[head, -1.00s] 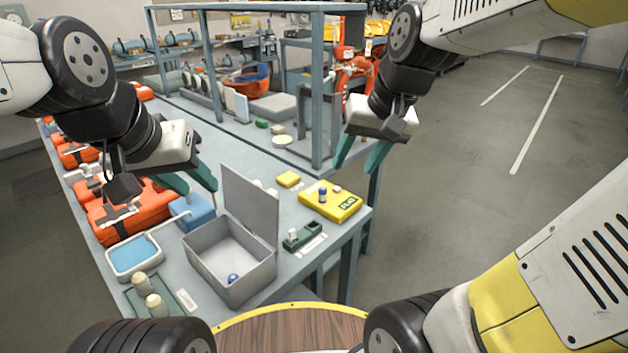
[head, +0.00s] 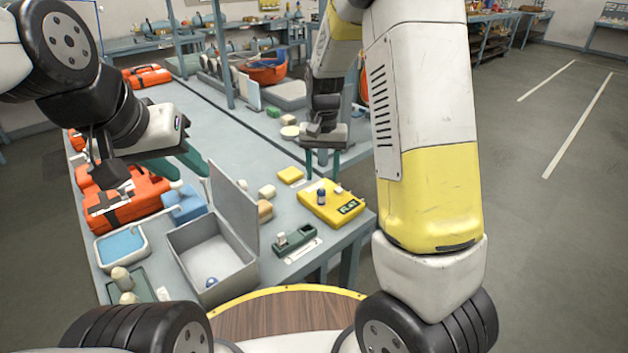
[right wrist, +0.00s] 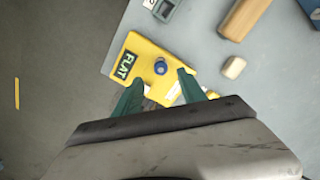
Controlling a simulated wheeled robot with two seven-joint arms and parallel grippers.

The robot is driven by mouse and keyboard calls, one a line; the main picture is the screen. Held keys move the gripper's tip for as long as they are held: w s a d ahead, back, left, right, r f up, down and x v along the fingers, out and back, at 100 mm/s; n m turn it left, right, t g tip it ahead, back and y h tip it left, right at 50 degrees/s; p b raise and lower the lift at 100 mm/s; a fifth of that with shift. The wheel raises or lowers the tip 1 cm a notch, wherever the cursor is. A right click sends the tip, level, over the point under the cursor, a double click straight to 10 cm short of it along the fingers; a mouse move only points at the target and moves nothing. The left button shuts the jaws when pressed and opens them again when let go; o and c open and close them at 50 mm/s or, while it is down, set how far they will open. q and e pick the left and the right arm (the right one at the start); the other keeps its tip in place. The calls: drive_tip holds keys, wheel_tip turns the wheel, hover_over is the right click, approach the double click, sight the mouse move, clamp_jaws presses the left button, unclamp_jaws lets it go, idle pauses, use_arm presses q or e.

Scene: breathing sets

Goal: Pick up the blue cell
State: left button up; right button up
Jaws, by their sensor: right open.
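A blue cell (head: 320,197) stands on the yellow FLAT pad (head: 345,218) at the right of the bench; the blue cell (right wrist: 160,67) and the pad (right wrist: 185,62) also show in the right wrist view. My right gripper (head: 322,160) is open and empty, above the bench behind the pad in the head view. In the right wrist view its fingers (right wrist: 159,77) frame the cell on the pad without visibly touching it. My left gripper (head: 185,168) is open and empty above the orange cases.
The grey box's raised lid (head: 236,210) stands left of the pad. A green holder (head: 296,240) is in front of the pad. A small yellow block (head: 290,175) lies behind it. A blue tray (head: 123,247) and orange cases (head: 125,205) are at left.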

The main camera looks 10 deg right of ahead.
sight(321, 190)
wheel_tip(321, 190, down, 7)
drive_tip(key=shift+s+a+r, duration=0.1)
drive_tip(key=shift+s+r, duration=0.05)
drive_tip(key=shift+r, duration=0.05)
clamp_jaws()
